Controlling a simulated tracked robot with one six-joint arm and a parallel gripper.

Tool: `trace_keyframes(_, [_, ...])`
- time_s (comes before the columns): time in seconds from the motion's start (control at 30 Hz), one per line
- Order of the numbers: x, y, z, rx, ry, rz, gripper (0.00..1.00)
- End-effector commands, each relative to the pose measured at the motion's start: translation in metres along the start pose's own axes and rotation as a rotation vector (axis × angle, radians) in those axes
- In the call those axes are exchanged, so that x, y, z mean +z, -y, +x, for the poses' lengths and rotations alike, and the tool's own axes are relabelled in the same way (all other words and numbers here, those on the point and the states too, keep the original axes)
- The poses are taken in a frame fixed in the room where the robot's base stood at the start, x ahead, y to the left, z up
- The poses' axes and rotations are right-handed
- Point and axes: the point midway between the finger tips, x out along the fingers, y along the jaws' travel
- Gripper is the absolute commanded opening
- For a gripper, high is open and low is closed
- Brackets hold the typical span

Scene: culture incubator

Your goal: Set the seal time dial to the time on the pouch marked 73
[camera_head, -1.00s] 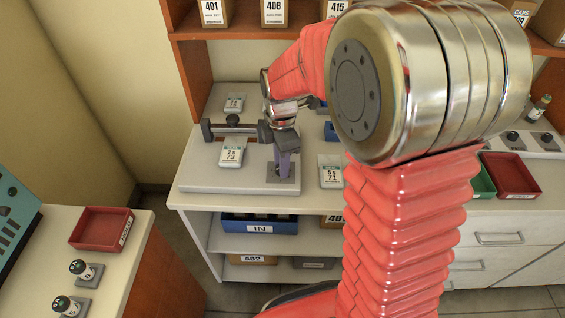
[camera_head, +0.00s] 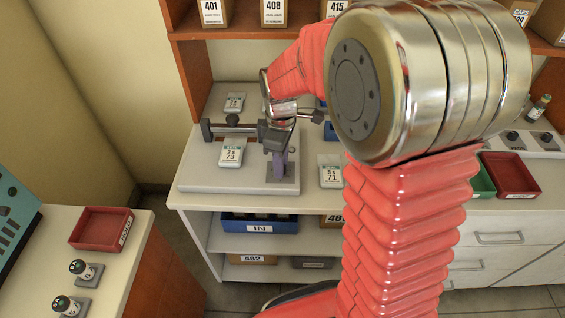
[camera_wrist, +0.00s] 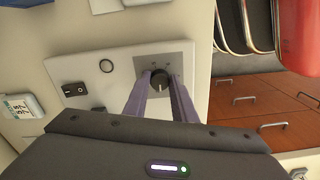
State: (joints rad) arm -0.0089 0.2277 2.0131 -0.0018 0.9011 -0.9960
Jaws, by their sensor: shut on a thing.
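The pouch marked 73 (camera_head: 231,153) is white with a green top and lies on the pale sealer (camera_head: 215,178); its other printed digits are too small to read surely. In the wrist view a dark round dial (camera_wrist: 159,83) sits on a square grey plate (camera_wrist: 182,55). My gripper (camera_wrist: 161,80) has its two purple fingers shut on the dial, one on each side. In the head view my gripper (camera_head: 279,170) points down at the plate and hides the dial. I cannot read the dial's setting.
A bar with a dark knob (camera_head: 232,119) crosses the sealer near the pouch. Another pouch (camera_head: 235,102) lies behind, and one marked 71 (camera_head: 330,172) lies to the right. A black rocker switch (camera_wrist: 74,89) is on the panel beside the dial.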

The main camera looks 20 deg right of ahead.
Motion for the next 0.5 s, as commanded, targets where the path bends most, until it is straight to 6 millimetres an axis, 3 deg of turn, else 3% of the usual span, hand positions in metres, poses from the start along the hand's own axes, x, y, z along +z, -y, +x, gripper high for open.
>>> trace_keyframes(0.5, [-0.0027,0.0020,0.0006,-0.004,-0.004,0.225,0.02])
